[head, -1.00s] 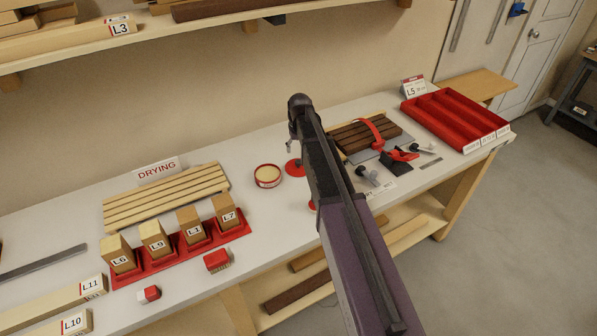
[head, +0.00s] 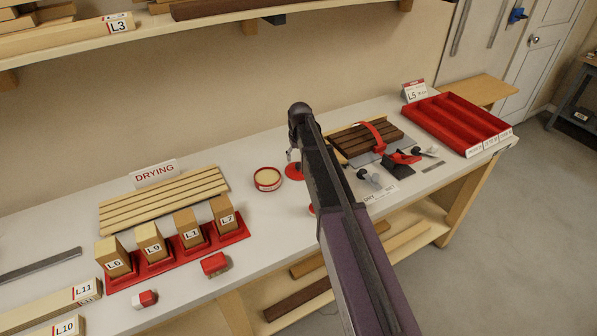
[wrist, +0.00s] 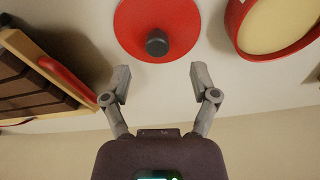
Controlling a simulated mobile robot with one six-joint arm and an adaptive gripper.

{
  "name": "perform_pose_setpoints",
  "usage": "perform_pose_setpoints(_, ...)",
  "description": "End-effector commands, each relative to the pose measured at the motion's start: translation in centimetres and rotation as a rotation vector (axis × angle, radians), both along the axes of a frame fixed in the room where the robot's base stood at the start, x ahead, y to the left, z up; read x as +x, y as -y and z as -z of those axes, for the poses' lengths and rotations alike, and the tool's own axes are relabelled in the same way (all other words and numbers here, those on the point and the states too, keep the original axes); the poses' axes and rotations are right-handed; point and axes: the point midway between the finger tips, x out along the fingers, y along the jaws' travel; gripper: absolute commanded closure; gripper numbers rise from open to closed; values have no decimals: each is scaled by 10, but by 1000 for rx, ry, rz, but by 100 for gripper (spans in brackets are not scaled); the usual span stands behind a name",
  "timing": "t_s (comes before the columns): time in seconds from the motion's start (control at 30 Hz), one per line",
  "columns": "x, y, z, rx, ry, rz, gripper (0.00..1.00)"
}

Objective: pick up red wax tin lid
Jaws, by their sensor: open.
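The red wax tin lid (wrist: 178,22) is a flat red disc with a dark knob, lying on the bench. In the head view the lid (head: 293,172) is partly hidden by my arm. My gripper (wrist: 160,74) is open and empty in the wrist view, its fingertips apart and just short of the lid, with the knob lined up between them in the picture. In the head view my arm hides most of the gripper. The open round tin (head: 267,178) with pale wax stands beside the lid; it also shows in the wrist view (wrist: 275,25).
A dark slatted board with a red strap (head: 362,139) lies right of my arm, with clamps (head: 402,157) and a red divided tray (head: 457,122) beyond. Left are a drying rack (head: 163,200) and labelled blocks in a red holder (head: 178,254). A shelf (head: 205,32) hangs above.

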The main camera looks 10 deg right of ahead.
Motion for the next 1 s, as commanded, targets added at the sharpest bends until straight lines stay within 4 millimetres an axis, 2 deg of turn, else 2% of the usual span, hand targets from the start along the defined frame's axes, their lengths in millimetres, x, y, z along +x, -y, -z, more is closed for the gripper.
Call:
perform_pose_setpoints(0.6,2,3,46,0,0,0,24)
perform_pose_setpoints(1.0,3,2,48,0,0,0,24)
